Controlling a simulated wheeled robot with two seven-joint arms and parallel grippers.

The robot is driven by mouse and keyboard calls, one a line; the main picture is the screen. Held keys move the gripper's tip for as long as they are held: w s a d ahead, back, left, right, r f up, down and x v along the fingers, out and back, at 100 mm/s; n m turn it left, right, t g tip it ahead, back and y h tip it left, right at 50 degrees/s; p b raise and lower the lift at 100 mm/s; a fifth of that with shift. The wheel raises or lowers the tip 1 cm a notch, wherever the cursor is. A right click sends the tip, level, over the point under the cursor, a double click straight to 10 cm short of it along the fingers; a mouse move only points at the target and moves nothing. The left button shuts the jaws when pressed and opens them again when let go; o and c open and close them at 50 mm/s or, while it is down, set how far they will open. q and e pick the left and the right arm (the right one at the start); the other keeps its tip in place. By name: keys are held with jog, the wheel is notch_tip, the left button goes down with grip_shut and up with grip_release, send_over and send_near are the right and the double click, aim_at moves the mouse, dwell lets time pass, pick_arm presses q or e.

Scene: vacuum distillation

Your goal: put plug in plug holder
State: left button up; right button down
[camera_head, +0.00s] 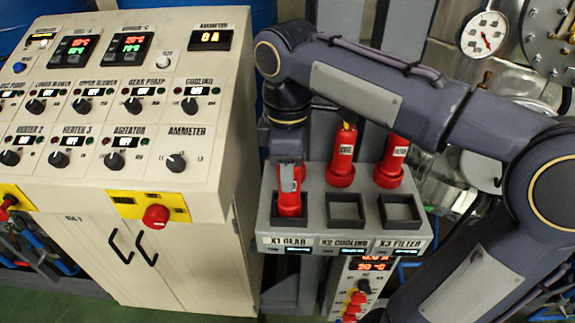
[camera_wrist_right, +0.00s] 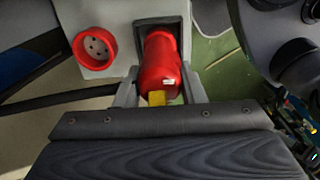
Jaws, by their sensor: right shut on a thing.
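My right gripper (camera_head: 289,180) is shut on a red plug (camera_head: 289,206) at the leftmost square plug holder, labelled X1 GEAR (camera_head: 264,221). In the right wrist view the two fingers (camera_wrist_right: 160,88) stand on either side of the red plug (camera_wrist_right: 161,60), whose yellow end faces the camera. The plug's far end is within the dark square rim of the holder (camera_wrist_right: 141,27); how deep it sits is hard to tell. The X2 COOLING holder (camera_head: 345,222) and the X3 FILTER holder (camera_head: 399,221) are empty. My left gripper is not in view.
Two other red plugs, one in the middle (camera_head: 342,160) and one at right (camera_head: 391,162), stand behind the holders. A red socket with holes (camera_wrist_right: 97,46) is empty beside the held plug. A cream control cabinet (camera_head: 210,215) stands close on the left; steel vessels are behind right.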

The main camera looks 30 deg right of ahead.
jog(key=shift+f, duration=0.15)
jog(key=c, duration=0.9)
grip_release()
notch_tip(320, 180, up, 12)
jog(key=shift+r+p, duration=0.2)
jog(key=shift+p, duration=0.25)
